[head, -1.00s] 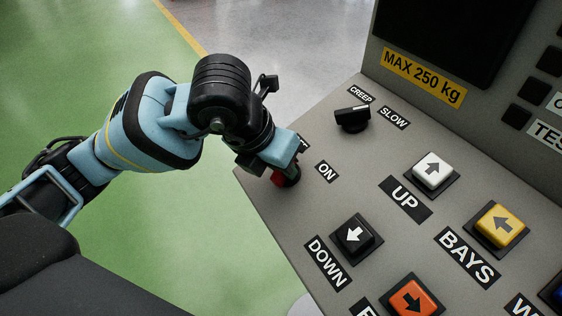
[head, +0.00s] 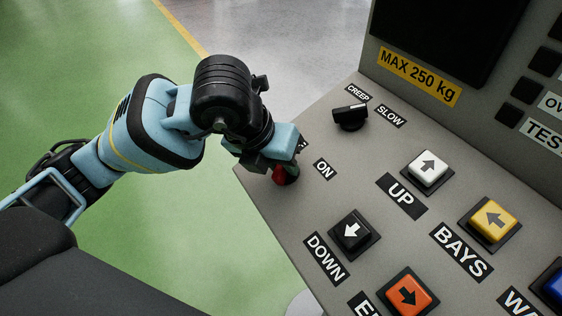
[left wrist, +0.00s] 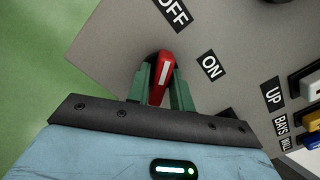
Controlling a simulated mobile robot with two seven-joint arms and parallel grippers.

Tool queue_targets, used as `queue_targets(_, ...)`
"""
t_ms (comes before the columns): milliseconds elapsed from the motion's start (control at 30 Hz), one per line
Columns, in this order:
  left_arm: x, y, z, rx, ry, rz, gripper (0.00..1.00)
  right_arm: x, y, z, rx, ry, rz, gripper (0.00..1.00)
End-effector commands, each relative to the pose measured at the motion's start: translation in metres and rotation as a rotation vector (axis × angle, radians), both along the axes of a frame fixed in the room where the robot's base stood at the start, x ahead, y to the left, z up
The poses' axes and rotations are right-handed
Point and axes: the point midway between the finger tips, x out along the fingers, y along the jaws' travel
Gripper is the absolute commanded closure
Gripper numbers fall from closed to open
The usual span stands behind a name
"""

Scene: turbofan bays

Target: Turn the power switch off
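The red power switch (left wrist: 163,72) is a rotary knob with a white line on the panel's near left corner. In the left wrist view its line points close to the OFF label (left wrist: 172,12), while the ON label (left wrist: 210,67) is off to the right. In the head view, the switch (head: 285,175) shows only partly below my left gripper (head: 272,162), which hides most of the OFF label. The green fingers of my left gripper, also in the left wrist view (left wrist: 162,88), are closed on both sides of the knob. My right gripper is out of view.
The grey panel (head: 300,215) also carries a black CREEP/SLOW knob (head: 350,117), a white UP button (head: 428,168), a black DOWN button (head: 353,233), a yellow button (head: 492,221) and an orange button (head: 408,294). Open green floor (head: 220,240) lies left.

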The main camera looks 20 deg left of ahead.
Motion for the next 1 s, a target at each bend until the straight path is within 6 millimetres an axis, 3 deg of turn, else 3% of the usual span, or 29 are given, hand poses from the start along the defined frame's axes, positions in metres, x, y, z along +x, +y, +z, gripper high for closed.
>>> queue_targets(100,0.0,0.0,0.0,0.0,0.001,-0.001,0.64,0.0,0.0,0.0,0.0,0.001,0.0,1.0)
queue_targets(433,-0.002,0.001,0.003,0.0,0.001,-0.004,0.64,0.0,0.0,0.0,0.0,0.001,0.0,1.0)
queue_targets(800,-0.02,0.014,0.051,0.001,-0.004,-0.002,0.64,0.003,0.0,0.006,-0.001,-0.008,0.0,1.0)
queue_targets(1000,-0.027,0.019,0.068,0.002,-0.001,-0.002,0.64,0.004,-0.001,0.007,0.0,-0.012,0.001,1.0)
